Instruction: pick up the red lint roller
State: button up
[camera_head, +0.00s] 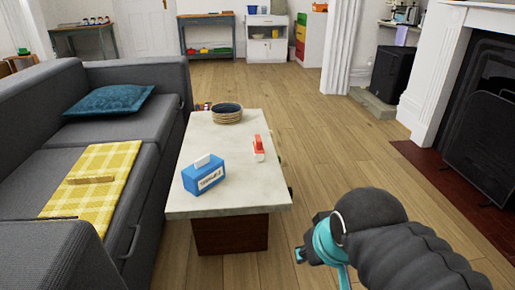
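A small red and white object (258,146), which looks like the red lint roller, lies on the coffee table (243,193), near the right edge of its pale top. Its red part is toward the back and its white part toward the front. My gripper (301,255) is low in front of the table, to the right of its near right corner, apart from the roller. My dark arm with teal parts fills the lower right. The fingers are small and partly turned away, so their opening is unclear.
A blue tissue box (204,178) and a round woven bowl (227,113) share the tabletop. A grey sofa (150,117) with a yellow checked cloth (92,184) stands on the left. A fireplace (485,100) is on the right. Wooden floor (325,140) is clear between table and hearth.

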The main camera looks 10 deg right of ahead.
aim_at(259, 150)
jog(key=k, duration=0.6)
jog(key=z, duration=0.8)
jog(key=i, duration=0.85)
jog(key=z, duration=0.6)
jog(key=i, duration=0.8)
jog(key=u, duration=0.2)
